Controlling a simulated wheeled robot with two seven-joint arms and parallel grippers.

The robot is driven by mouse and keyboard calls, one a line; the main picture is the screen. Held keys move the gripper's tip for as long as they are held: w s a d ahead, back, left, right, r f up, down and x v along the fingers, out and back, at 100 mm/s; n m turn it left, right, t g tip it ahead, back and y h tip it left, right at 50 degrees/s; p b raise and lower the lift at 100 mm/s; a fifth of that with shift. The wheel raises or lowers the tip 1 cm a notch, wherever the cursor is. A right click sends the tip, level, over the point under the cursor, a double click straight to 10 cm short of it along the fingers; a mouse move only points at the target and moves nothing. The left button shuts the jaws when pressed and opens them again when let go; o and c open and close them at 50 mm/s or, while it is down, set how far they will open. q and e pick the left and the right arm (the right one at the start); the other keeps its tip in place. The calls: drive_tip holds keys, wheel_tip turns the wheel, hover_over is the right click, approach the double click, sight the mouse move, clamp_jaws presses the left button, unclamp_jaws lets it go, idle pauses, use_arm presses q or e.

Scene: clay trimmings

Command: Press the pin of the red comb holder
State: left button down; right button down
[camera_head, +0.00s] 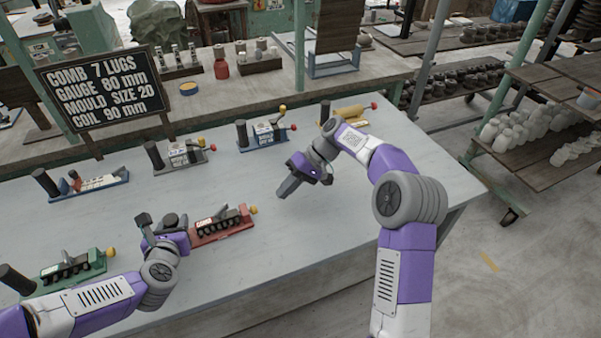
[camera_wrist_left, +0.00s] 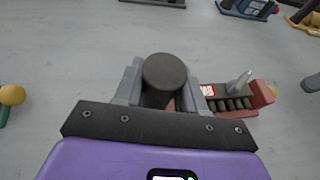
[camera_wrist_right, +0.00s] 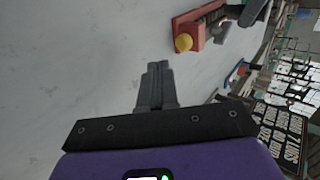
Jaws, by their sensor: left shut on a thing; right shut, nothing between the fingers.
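The red comb holder (camera_head: 221,230) lies on the grey table with a row of dark lugs on top. Its yellow-knobbed pin (camera_head: 253,209) sticks out at its right end; the knob also shows in the right wrist view (camera_wrist_right: 183,43). My left gripper (camera_head: 160,226) is shut on the holder's upright black handle (camera_wrist_left: 165,73) at the left end, its fingers on either side. My right gripper (camera_head: 287,189) is shut and empty, above the table to the right of the pin and apart from it. In its wrist view the shut fingers (camera_wrist_right: 155,86) point towards the table, below the knob.
Blue, grey and yellow holders (camera_head: 345,113) line the table's back. A black sign (camera_head: 103,90) reads comb 7 lugs, gauge 80 mm, mould size 20, coil 90 mm. The table's front is clear.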

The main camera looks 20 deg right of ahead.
sight(254, 210)
drive_tip(key=v, duration=0.7)
drive_tip(key=shift+d, duration=0.1)
drive_tip(key=c, duration=1.4)
unclamp_jaws()
drive_tip(key=o, duration=0.5)
drive_tip(key=m, duration=0.2)
drive_tip(key=shift+a+f+m+y, duration=0.2)
drive_tip(key=shift+f+m+y, duration=0.1)
drive_tip(key=shift+f+m, duration=0.1)
drive_tip(key=m, duration=0.2)
drive_tip(key=m+y, duration=0.1)
drive_tip(key=shift+a+f+m, duration=0.25)
drive_tip(key=shift+f+m, duration=0.05)
drive_tip(key=shift+m, duration=0.1)
drive_tip(key=m, duration=0.4)
drive_tip(key=shift+a+f+y, duration=0.2)
drive_tip(key=shift+f+y, duration=0.15)
drive_tip(key=shift+y, duration=0.05)
drive_tip(key=m, duration=0.1)
drive_tip(key=m+y, duration=0.1)
drive_tip(key=m, duration=0.1)
drive_tip(key=shift+a+f+m, duration=0.2)
drive_tip(key=shift+f+m, duration=0.05)
drive_tip(key=shift+m, duration=0.05)
drive_tip(key=m, duration=0.3)
drive_tip(key=shift+a+f+m+y, duration=0.15)
drive_tip(key=shift+f+m+y, duration=0.05)
drive_tip(key=shift+m+y, duration=0.1)
drive_tip(key=x, duration=1.2)
drive_tip(key=shift+s, duration=0.15)
